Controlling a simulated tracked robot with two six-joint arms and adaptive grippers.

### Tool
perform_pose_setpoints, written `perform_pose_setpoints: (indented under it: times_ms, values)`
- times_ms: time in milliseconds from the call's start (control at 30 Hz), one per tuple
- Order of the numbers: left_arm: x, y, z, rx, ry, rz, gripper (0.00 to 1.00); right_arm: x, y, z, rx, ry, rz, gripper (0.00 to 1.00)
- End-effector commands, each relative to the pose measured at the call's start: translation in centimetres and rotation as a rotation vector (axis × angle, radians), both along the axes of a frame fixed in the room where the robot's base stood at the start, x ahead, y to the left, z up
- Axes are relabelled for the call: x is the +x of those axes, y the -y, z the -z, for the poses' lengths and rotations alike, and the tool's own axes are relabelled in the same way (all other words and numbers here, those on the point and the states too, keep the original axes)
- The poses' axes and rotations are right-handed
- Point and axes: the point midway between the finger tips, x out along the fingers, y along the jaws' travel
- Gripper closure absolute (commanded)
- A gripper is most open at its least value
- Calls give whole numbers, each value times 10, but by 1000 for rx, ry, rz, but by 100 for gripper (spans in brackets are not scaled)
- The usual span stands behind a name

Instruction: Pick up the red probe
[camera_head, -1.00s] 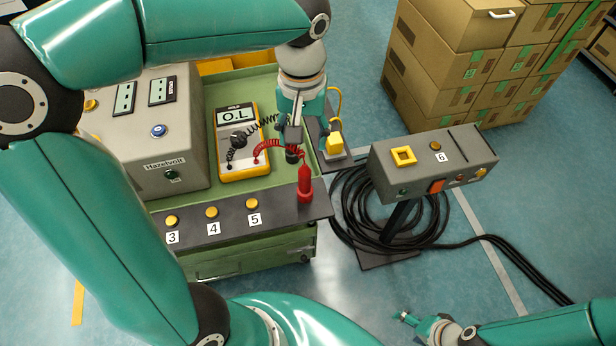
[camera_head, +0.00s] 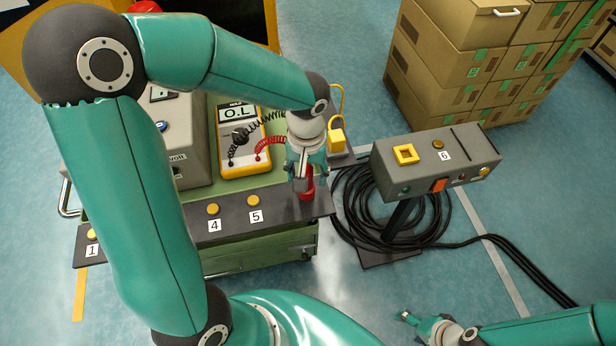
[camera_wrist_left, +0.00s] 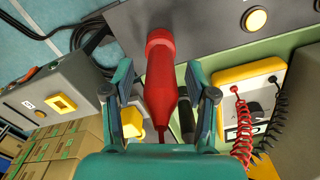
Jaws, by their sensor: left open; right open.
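The red probe (camera_head: 308,188) stands on the dark front ledge of the green cart, at its right end. It is mostly hidden behind my left gripper (camera_head: 303,182) in the head view. In the left wrist view the red probe (camera_wrist_left: 161,85) lies between the two open fingers of my left gripper (camera_wrist_left: 162,95), with space showing on both sides. A red coiled lead runs to the yellow multimeter (camera_head: 243,140). My right gripper (camera_head: 408,318) is at the lower right, far from the probe, open and small in view.
A grey box with label 6 (camera_head: 445,156) stands on a post right of the cart, above coiled black cable (camera_head: 350,215). A yellow block (camera_head: 337,139) sits behind the probe. Cardboard boxes (camera_head: 470,70) are stacked at the back right. Yellow buttons line the ledge (camera_head: 232,225).

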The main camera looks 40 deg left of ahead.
Motion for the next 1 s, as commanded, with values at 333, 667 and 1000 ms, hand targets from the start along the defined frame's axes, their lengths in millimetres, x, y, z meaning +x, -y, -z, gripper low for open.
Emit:
perform_pose_setpoints:
  times_ms: [333, 667, 1000]
  values:
    - [0, 0, 2, 0, 0, 0, 58, 0, 0, 0, 0, 0, 0, 31]
    - [0, 0, 2, 0, 0, -1, 100, 0, 0, 0, 0, 0, 0, 31]
    - [0, 0, -2, 0, 2, -1, 100, 0, 0, 0, 0, 0, 0, 31]
